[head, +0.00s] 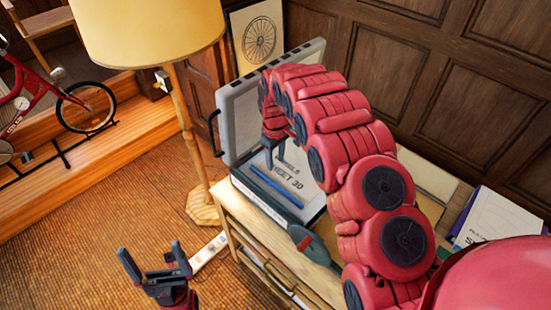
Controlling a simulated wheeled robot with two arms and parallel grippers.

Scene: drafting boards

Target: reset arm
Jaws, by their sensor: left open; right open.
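My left gripper (156,264) is low at the bottom left, over the woven floor. Its two dark fingers point up and stand apart, open and empty. My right arm is red and arches across the middle of the picture. My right gripper (273,150) hangs at its far end, pointing down over an open grey case (237,117). It is open, though its fingertips are small and partly hidden by the case and arm. In the case lies a white printed cover (296,172) with a blue bar-shaped item (276,187) on it, apart from the gripper.
The case sits on a light wooden cabinet (232,205). A dark green and red tool (314,246) lies at its front edge. A lamp (188,140) stands left of it. Papers (497,219) lie right. A red bicycle (85,106) stands on a wooden platform.

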